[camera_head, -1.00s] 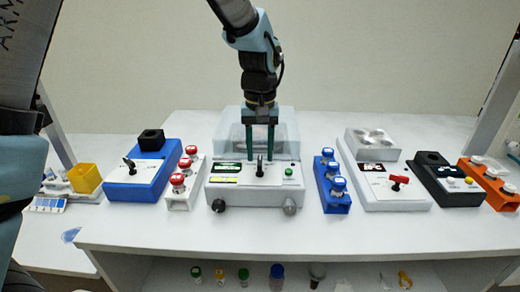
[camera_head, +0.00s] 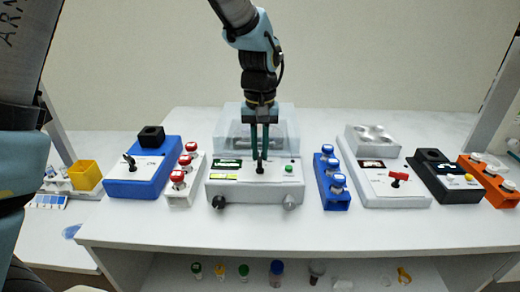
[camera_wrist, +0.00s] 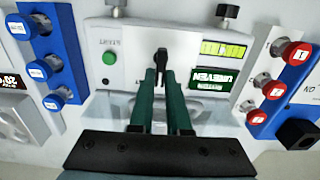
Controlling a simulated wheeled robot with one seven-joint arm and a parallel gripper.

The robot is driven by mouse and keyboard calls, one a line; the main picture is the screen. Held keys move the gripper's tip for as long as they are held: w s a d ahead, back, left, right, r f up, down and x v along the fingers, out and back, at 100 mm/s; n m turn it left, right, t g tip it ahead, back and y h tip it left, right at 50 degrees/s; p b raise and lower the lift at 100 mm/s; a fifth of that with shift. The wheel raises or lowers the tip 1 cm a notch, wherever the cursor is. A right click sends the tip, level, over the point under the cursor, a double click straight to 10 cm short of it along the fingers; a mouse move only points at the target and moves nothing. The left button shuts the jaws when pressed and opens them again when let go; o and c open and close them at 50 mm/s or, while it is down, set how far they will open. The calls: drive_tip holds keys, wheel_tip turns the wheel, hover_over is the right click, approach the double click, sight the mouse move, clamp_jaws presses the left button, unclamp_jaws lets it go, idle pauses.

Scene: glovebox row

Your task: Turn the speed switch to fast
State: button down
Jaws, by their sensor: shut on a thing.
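A white-grey device (camera_head: 230,192) stands in the middle of the bench with a black lever switch (camera_head: 260,168) at the centre of its front panel. The switch also shows in the wrist view (camera_wrist: 160,57). I cannot read its position labels. My gripper (camera_head: 260,157) comes down from above, its two green fingers shut on the switch's lever; the fingertips also show in the wrist view (camera_wrist: 161,72). A blue device (camera_head: 140,178) at left has its own black switch (camera_head: 129,161). A pale device (camera_head: 385,190) at right has a red-handled switch (camera_head: 398,176).
A green button (camera_head: 289,169), a lit display and two front knobs sit near the switch. A rack of red-capped vials (camera_head: 187,190) stands to the left, a blue-capped rack (camera_head: 333,195) to the right. A clear box (camera_head: 285,118) is behind.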

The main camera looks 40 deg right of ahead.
drive_tip(key=shift+m, duration=0.3)
drive_tip(key=shift+s+d+m, duration=0.1)
drive_tip(key=shift+d+m, duration=0.05)
drive_tip(key=shift+m, duration=1.2)
drive_tip(key=shift+s+d+m, duration=0.1)
drive_tip(key=shift+m, duration=1.25)
drive_tip(key=c, duration=0.9)
unclamp_jaws()
wheel_tip(320, 180, up, 11)
drive_tip(key=shift+f+b, duration=0.1)
drive_tip(key=shift+b, duration=1.05)
